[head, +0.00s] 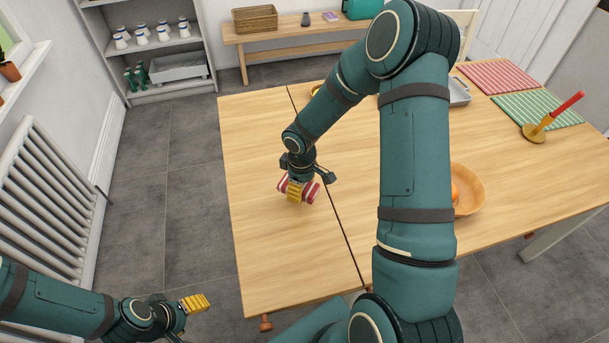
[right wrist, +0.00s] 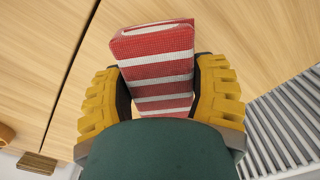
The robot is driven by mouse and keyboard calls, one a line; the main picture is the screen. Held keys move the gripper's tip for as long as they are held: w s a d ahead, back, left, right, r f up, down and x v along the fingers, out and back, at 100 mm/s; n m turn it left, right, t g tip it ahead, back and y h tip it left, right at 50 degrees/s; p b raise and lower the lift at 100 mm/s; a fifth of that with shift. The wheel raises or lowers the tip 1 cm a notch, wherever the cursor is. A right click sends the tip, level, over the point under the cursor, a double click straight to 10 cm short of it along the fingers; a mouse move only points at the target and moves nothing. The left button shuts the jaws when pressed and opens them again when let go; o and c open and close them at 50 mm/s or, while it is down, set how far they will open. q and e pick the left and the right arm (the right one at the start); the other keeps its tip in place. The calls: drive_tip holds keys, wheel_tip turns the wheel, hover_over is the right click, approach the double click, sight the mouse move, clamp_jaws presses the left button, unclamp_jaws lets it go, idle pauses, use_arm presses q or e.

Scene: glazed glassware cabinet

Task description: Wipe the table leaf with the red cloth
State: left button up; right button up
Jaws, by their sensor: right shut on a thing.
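The red cloth (head: 312,192), red with white stripes and folded into a block, is at the table leaf (head: 256,247), left of the dark seam. My right gripper (head: 297,190) is shut on it from above; in the right wrist view the cloth (right wrist: 155,65) sits between the two yellow fingers (right wrist: 160,95). Whether the cloth touches the wood is hard to tell. My left gripper (head: 196,303) is at the lower left, off the table's edge, with its yellow finger pads showing; its opening cannot be made out.
A wooden bowl (head: 468,190) with orange fruit is right of my right arm. A candlestick (head: 535,131) with a red candle, a green striped mat (head: 520,105) and a red striped mat (head: 498,76) are at the far right. A radiator (head: 45,200) stands at the left. The leaf around the cloth is clear.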

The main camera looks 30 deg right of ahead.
wheel_tip(320, 180, up, 2)
drive_tip(key=shift+p, duration=0.45)
drive_tip(key=shift+r, duration=0.4)
